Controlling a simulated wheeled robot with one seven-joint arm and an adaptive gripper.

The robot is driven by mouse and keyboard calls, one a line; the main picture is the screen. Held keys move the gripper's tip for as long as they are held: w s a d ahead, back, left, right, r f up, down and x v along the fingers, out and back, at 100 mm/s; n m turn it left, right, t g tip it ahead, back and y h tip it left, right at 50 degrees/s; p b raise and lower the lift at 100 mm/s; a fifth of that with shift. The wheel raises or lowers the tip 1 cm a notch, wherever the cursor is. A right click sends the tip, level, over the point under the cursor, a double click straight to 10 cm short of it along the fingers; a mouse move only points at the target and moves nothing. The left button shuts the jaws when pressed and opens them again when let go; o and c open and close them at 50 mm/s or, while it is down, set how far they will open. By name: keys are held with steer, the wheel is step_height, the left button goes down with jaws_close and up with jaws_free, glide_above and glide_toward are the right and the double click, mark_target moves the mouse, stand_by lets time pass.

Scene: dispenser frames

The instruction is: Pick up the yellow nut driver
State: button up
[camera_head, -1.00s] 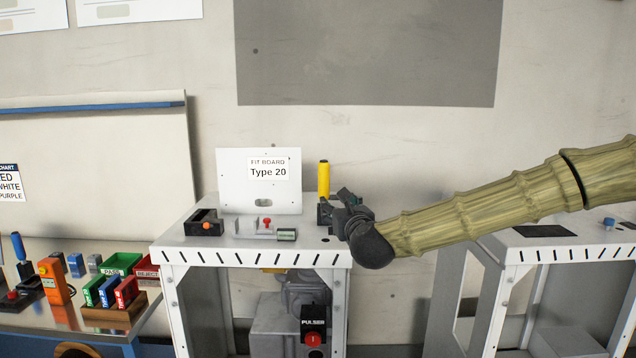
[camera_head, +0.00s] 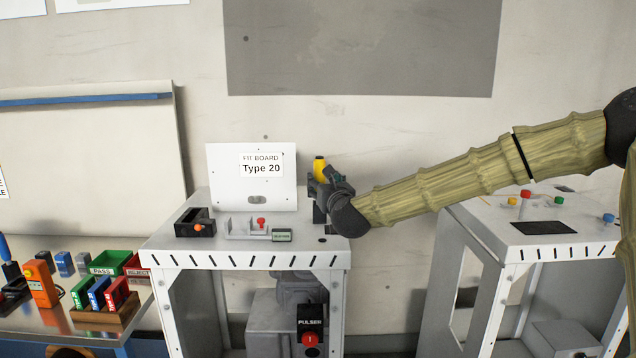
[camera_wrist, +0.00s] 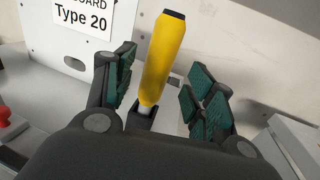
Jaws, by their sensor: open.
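The yellow nut driver (camera_head: 319,165) stands upright at the back right of the white dispenser table, partly hidden by my gripper (camera_head: 325,190) in the head view. In the wrist view the nut driver (camera_wrist: 162,60) shows its yellow handle with a dark cap, and its metal shaft goes down into a dark holder (camera_wrist: 140,121). My gripper (camera_wrist: 160,95) is open, with one green-padded finger on each side of the handle. There is a gap on both sides, wider on the right. I see no contact.
A white board marked "Type 20" (camera_head: 232,190) stands just left of the nut driver. A black box (camera_head: 195,222) and a small fixture with a red knob (camera_head: 261,222) sit on the tabletop. A second white table (camera_head: 480,222) stands at the right.

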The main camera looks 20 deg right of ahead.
mark_target(321, 181)
steer(key=shift+w+f+p, duration=0.15)
steer(key=shift+w+p, duration=0.8)
steer(key=shift+w, duration=1.3)
jaws_close()
